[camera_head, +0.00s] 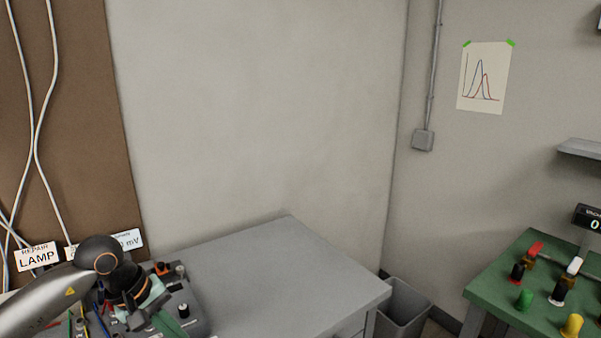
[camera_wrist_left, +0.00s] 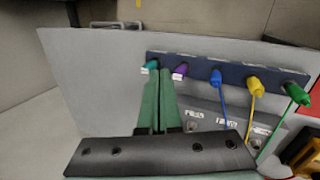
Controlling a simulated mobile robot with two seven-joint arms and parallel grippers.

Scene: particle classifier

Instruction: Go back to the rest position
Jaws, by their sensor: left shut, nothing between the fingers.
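My left arm comes in from the lower left in the head view. Its left gripper (camera_head: 170,325) is over the dark grey control box (camera_head: 194,309) on the bench, partly cut off by the bottom edge. In the left wrist view the two green fingers of this gripper (camera_wrist_left: 164,78) lie together with nothing between them. Their tips appear between a teal plug (camera_wrist_left: 151,65) and a purple plug (camera_wrist_left: 180,70) on a dark blue rail (camera_wrist_left: 198,66). I cannot tell whether they touch them. My right gripper is in neither view.
The grey bench top (camera_head: 270,270) is clear right of the box. A bin (camera_head: 402,305) stands between it and a green table (camera_head: 497,285) with coloured plugs. The wrist view also shows blue (camera_wrist_left: 216,76), yellow (camera_wrist_left: 254,85) and green (camera_wrist_left: 297,94) plugs with cables.

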